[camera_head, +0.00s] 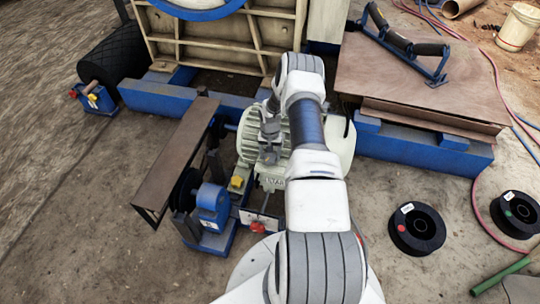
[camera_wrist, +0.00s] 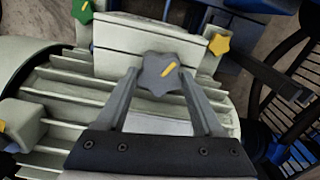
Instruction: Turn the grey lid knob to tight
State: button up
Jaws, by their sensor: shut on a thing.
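The grey lid knob (camera_wrist: 158,72) is star-shaped with a yellow pointer mark. It sits on the pale lid box (camera_wrist: 130,45) of the ribbed motor in the wrist view. The pointer slants toward the upper right. My gripper (camera_wrist: 161,80) has one finger on each side of the knob and is shut on it. In the head view my gripper (camera_head: 268,148) is over the pale green motor (camera_head: 247,140), and the grey knob cannot be made out there. Any tight marking is not readable.
A green knob (camera_wrist: 82,11) and a yellow knob (camera_wrist: 219,43) stand near the grey one. A brown belt guard (camera_head: 180,155) is left of the motor. A brown plate (camera_head: 420,85) with a blue-framed roller lies right. Black spools (camera_head: 417,229) rest on the floor.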

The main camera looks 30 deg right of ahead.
aim_at(270, 157)
dwell(0.3)
jog(key=o, duration=1.4)
jog(key=shift+r, duration=0.1)
notch_tip(270, 157, up, 17)
jog(key=p, duration=0.5)
jog(key=shift+r, duration=0.15)
